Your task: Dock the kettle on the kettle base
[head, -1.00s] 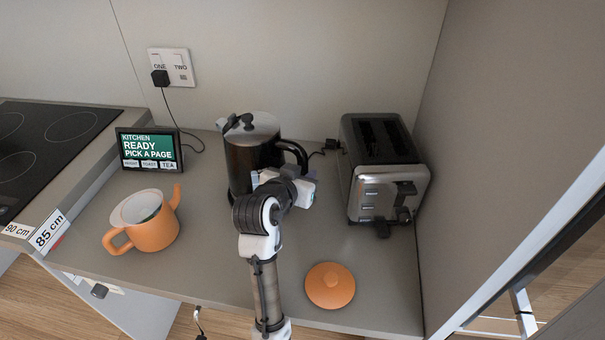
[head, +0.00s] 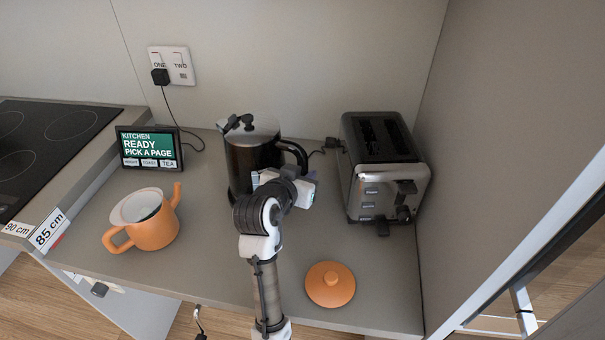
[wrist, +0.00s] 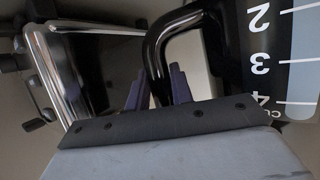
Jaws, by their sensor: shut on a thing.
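The kettle (head: 243,160) is black with a silver lid and stands upright at the back middle of the counter. Its black handle (head: 299,153) points to the right. In the wrist view the handle (wrist: 184,27) curves down between the fingers of my gripper (wrist: 156,88), and the kettle's cup scale (wrist: 275,60) shows at the right. My gripper (head: 303,187) is shut on the handle. The kettle base is not distinguishable; my arm and the kettle hide the area under the kettle, so I cannot tell whether they touch.
A silver toaster (head: 367,191) stands close to the right of the handle. An orange pot (head: 153,233) and a small display (head: 150,148) are at the left. An orange lid (head: 330,286) lies at the front. A wall socket (head: 181,66) with a plugged cable is behind.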

